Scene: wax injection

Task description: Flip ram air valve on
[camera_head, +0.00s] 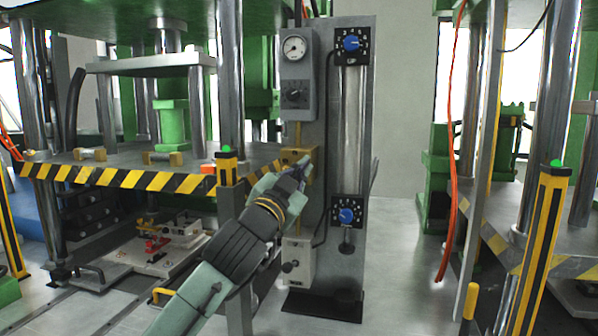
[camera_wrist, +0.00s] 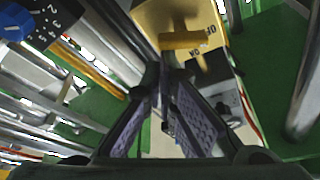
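The ram air valve is a yellow block (camera_head: 291,154) on the grey control column, partly hidden behind my gripper in the head view. In the wrist view the yellow block (camera_wrist: 160,14) is at the top, with a yellow handle (camera_wrist: 182,40) on its face. OFF and ON lettering shows beside the handle. My gripper (camera_head: 304,164) is in front of the block. In the wrist view my gripper (camera_wrist: 166,78) has a narrow gap between its fingers, with nothing seen between them. The handle lies just beyond the fingertips, and contact cannot be made out.
The column carries a pressure gauge (camera_head: 294,47) and blue-knobbed dials, the upper one (camera_head: 352,44) and the lower one (camera_head: 347,213). A light grey box (camera_head: 298,262) is below the valve. A striped press table edge (camera_head: 120,178) is left. Open floor lies right of the column.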

